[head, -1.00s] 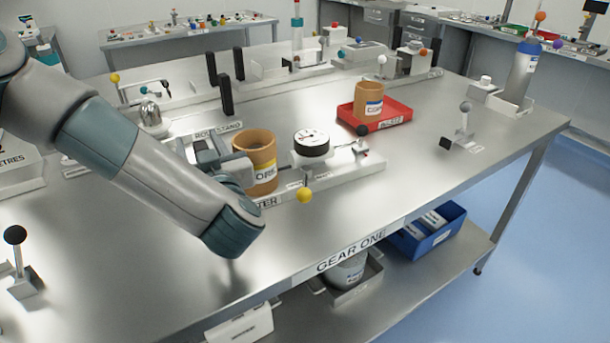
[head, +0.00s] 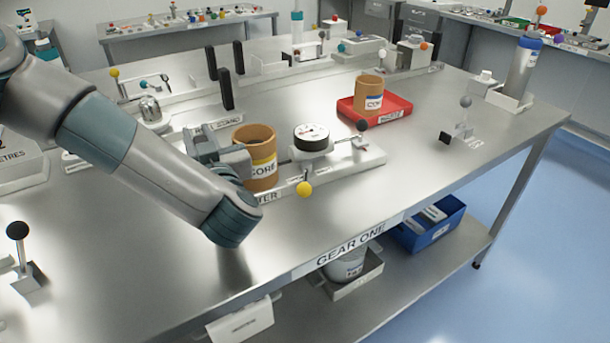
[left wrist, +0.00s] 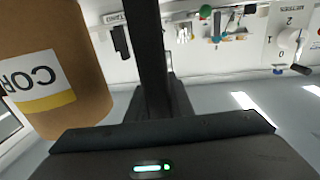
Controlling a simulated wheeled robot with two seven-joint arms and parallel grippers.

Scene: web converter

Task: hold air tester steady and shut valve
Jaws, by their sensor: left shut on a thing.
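The air tester (head: 349,164) is a white base with a round black-and-white gauge (head: 311,137), a yellow ball-ended lever (head: 304,189) at its front and a black knob (head: 361,127) at its right end. A brown core (head: 258,157) stands upright at its left end; it fills the left of the left wrist view (left wrist: 50,75). My left gripper (head: 228,158) is shut at the tester's left end, close beside the core. What lies between its fingers is hidden; a dark finger shows in the left wrist view. My right gripper is not in view.
A red tray (head: 394,112) holding another core (head: 369,92) sits behind the tester. A small stand with a grey ball lever (head: 465,102) is at right. The bench front and right are mostly clear. A blue bin (head: 432,232) sits on the lower shelf.

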